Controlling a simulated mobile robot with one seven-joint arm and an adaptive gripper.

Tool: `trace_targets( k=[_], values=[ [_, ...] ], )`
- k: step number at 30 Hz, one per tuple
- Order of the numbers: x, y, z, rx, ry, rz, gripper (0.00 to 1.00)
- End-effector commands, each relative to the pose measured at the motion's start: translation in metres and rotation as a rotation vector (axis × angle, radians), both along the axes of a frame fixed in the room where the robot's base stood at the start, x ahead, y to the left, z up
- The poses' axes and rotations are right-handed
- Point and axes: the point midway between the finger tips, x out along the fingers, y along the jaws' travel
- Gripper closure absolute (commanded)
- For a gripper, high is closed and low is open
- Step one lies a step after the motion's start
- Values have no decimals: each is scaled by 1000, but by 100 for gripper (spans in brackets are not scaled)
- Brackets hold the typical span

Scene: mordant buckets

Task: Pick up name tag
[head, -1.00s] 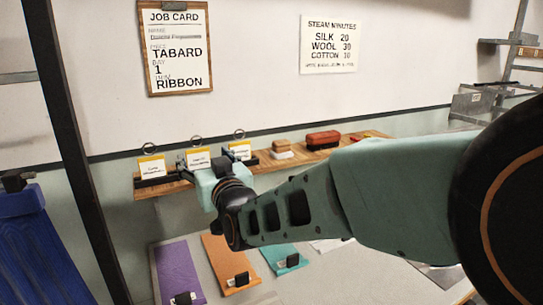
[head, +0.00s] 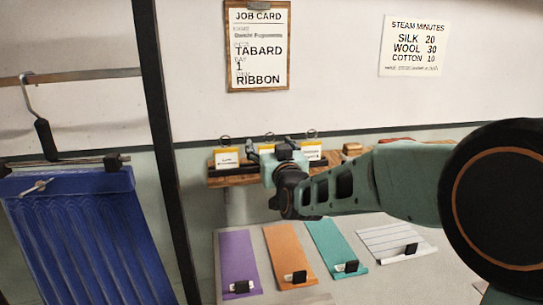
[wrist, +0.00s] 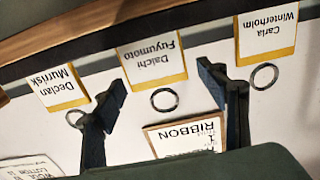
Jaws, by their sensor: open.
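Three white name tags with yellow edges and wire rings stand on a wooden wall shelf (head: 222,181). In the wrist view, which is upside down, they read Declan Murnisk (wrist: 60,92), Daichi Fuyumoto (wrist: 152,64) and Carla Winterholm (wrist: 266,36). In the head view the left tag (head: 227,158) and right tag (head: 311,152) show, and my gripper (head: 270,147) partly covers the middle one. My gripper (wrist: 162,80) is open and empty, its fingers on either side of the middle tag's ring (wrist: 164,99). Whether they touch the tag I cannot tell.
A job card (head: 257,50) reading TABARD and RIBBON hangs on the wall; its name line is blurred. A steam-minutes sheet (head: 414,46) hangs right of it. Purple (head: 238,262), orange (head: 288,252), teal (head: 335,247) and white (head: 392,238) cloths lie below. A dark post (head: 170,140) stands left.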

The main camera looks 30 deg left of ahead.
Motion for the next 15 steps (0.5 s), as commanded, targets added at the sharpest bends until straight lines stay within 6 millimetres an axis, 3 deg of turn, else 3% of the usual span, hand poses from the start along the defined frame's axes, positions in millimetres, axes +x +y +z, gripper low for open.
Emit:
trace_targets(
  k=[3,13,15],
  values=[
    [0,0,0,0,0,0,33],
    [0,0,0,0,0,0,70],
    [0,0,0,0,0,0,72]
  ],
)
